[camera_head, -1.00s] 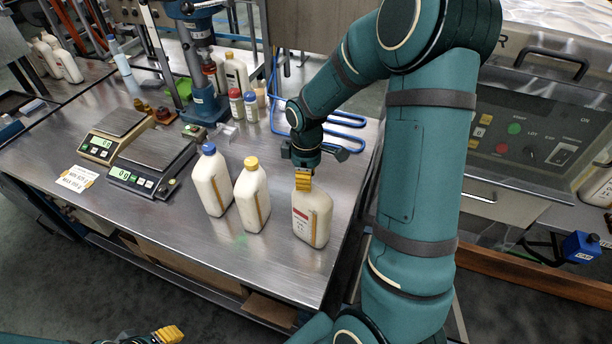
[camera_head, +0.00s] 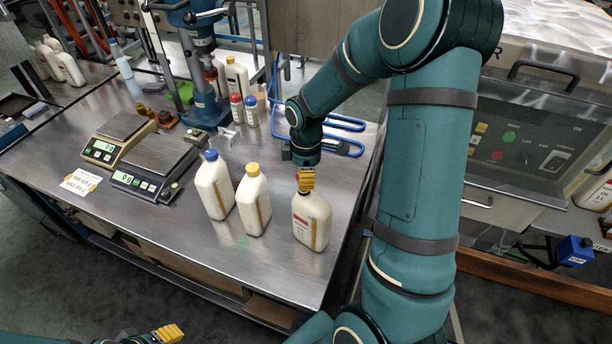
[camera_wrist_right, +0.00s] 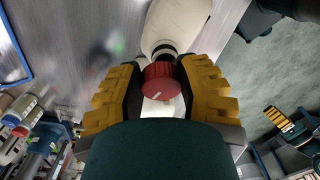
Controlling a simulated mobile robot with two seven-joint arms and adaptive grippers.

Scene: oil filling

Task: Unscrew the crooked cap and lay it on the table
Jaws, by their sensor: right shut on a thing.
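The bottle (camera_head: 312,222) under my right gripper is white with a label and stands upright near the table's right edge. My right gripper (camera_head: 306,181) points down over its neck. In the right wrist view the red cap (camera_wrist_right: 161,82) with a white mark lies between the yellow-padded fingers of this gripper (camera_wrist_right: 160,95), which is shut on it. I cannot tell whether the cap still touches the neck. My left gripper (camera_head: 168,334) is low at the bottom edge, away from the table; its jaw opening is unclear.
A blue-capped bottle (camera_head: 214,185) and a yellow-capped bottle (camera_head: 253,200) stand left of the held cap's bottle. Two scales (camera_head: 152,172) and a blue press stand (camera_head: 205,110) are further left. The metal table (camera_head: 250,265) is bare in front of the bottles.

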